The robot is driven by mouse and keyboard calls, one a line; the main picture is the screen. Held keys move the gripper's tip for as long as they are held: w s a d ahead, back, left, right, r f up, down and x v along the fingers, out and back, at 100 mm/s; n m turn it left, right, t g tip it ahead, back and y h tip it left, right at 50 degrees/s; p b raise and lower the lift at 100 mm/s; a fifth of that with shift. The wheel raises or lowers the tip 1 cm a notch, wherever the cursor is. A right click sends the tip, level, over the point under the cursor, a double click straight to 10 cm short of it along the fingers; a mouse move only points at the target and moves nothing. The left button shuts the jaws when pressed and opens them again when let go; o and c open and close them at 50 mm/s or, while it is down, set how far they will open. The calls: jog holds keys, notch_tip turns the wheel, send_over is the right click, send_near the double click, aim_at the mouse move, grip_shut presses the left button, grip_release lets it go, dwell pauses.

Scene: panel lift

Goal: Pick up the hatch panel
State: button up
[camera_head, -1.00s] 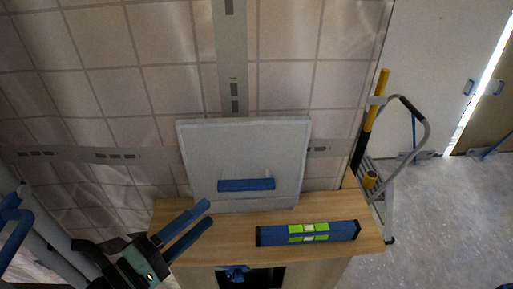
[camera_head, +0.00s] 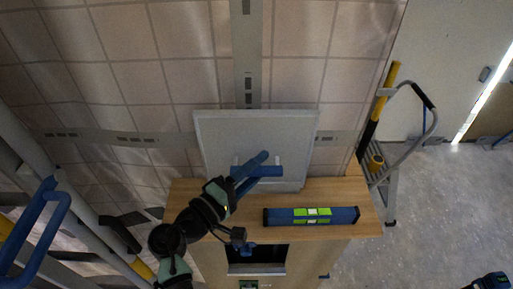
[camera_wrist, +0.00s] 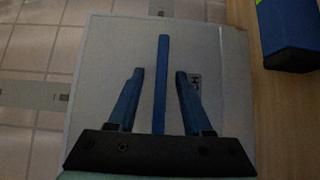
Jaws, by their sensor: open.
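The hatch panel (camera_head: 222,130) is a pale grey square plate standing on the wooden cabinet top, leaning back against the tiled wall. It has a blue bar handle (camera_head: 270,171) on its front. My gripper (camera_head: 257,166) is in front of the panel at the handle, and its fingers partly overlap the handle in the head view. In the wrist view the panel (camera_wrist: 112,50) fills the middle. The blue handle (camera_wrist: 161,75) runs between my two open fingers, with a gap on each side. I see no contact with the handle.
A blue spirit level with green vials (camera_head: 343,215) lies on the wooden cabinet top (camera_head: 370,226), right of the panel. A stepladder with a yellow rail (camera_head: 392,75) stands right of the cabinet. Grey metal strips (camera_head: 248,60) cross the tiled wall.

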jog(key=shift+w+d, duration=0.1)
jog(key=shift+w, duration=0.05)
grip_shut()
dwell(1.1)
jog(key=shift+r, duration=0.15)
